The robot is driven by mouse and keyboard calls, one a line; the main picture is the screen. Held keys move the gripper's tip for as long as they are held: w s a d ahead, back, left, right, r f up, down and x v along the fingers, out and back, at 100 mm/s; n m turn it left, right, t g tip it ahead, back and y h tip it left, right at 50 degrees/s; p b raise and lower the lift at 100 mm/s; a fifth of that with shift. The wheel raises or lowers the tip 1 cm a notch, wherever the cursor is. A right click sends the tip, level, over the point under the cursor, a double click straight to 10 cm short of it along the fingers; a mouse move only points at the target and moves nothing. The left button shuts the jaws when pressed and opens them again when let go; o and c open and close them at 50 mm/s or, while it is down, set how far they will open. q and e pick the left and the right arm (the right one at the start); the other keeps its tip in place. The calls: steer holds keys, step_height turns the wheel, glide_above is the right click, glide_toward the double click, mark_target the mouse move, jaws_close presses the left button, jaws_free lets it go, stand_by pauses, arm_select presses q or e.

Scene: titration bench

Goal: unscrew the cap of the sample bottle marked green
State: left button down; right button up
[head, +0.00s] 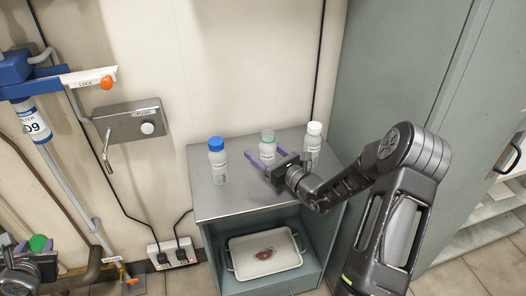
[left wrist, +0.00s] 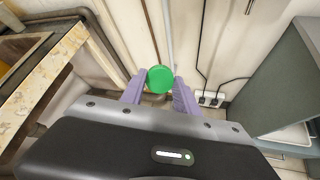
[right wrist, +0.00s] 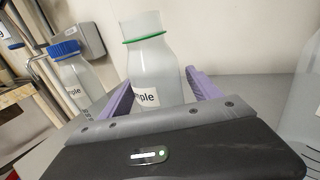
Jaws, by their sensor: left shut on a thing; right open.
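The sample bottle with the green neck ring (head: 267,147) stands upright and uncapped on the grey cabinet top (head: 235,195). In the right wrist view the bottle (right wrist: 152,65) shows its open mouth and part of a "Sample" label. My right gripper (head: 268,160) is open, with its purple fingers on either side of the bottle's body; whether they touch it I cannot tell. The green cap (left wrist: 160,79) is between the fingertips of my left gripper (left wrist: 160,85), which is shut on it. In the head view the cap (head: 38,242) is far left, away from the bottle.
A blue-capped bottle (head: 217,160) stands left of the green-ringed one and a white-capped bottle (head: 313,142) stands right of it. A tray (head: 240,271) sits on the cabinet's lower shelf. A tall grey cabinet (head: 395,65) stands at right. Bare cabinet top lies in front of the blue-capped bottle.

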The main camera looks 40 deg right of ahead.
steer(key=s, duration=0.8)
steer(key=s+d+b, duration=0.1)
steer(key=s, duration=0.3)
stand_by(0.5)
